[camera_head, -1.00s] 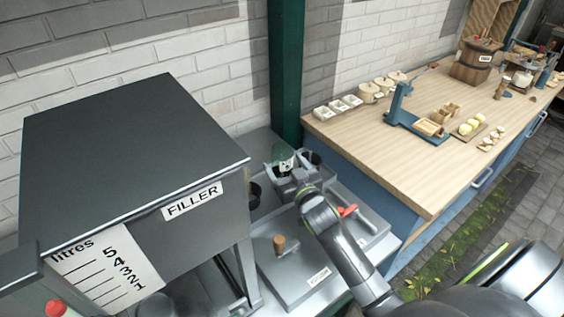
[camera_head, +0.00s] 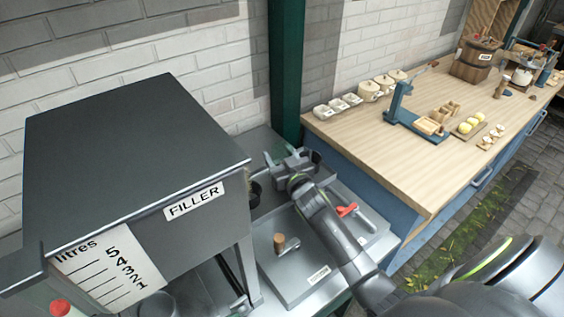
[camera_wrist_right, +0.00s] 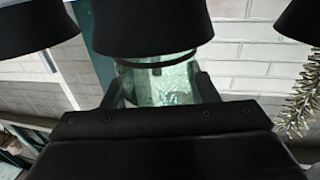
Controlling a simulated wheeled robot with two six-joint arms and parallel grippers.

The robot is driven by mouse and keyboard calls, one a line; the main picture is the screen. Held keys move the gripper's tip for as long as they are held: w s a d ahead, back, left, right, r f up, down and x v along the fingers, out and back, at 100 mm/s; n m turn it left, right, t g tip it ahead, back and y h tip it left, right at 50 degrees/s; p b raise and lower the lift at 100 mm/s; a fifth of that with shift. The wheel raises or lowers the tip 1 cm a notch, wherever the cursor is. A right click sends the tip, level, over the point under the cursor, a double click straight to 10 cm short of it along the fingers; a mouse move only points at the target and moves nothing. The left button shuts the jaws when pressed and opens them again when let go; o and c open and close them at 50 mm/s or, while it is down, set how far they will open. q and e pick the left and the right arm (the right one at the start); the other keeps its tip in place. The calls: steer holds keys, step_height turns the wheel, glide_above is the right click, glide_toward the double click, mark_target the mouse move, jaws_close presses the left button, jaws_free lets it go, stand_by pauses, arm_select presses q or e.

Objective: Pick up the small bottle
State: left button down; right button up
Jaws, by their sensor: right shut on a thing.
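My right gripper (camera_head: 286,157) is beside the green post at the back of the grey bench, with its arm coming in from the lower right. In the right wrist view, its fingers (camera_wrist_right: 163,88) are shut on a pale green, see-through glass body, the small bottle (camera_wrist_right: 165,90). A black tapered part covers its upper end in that view. In the head view the bottle cannot be made out between the fingers.
The large dark filler box (camera_head: 130,140) stands at left. The wooden table (camera_head: 420,170) at right carries several small items. A green post (camera_head: 286,70) stands close behind.

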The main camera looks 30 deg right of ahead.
steer(key=shift+r, duration=0.1)
steer(key=shift+r, duration=0.35)
step_height(320, 180, up, 8)
steer(key=shift+r, duration=0.2)
step_height(320, 180, up, 6)
steer(key=p, duration=0.4)
steer(key=shift+f, duration=0.25)
step_height(320, 180, up, 6)
steer(key=p, duration=0.6)
glide_above(279, 142)
steer(key=shift+r, duration=1.15)
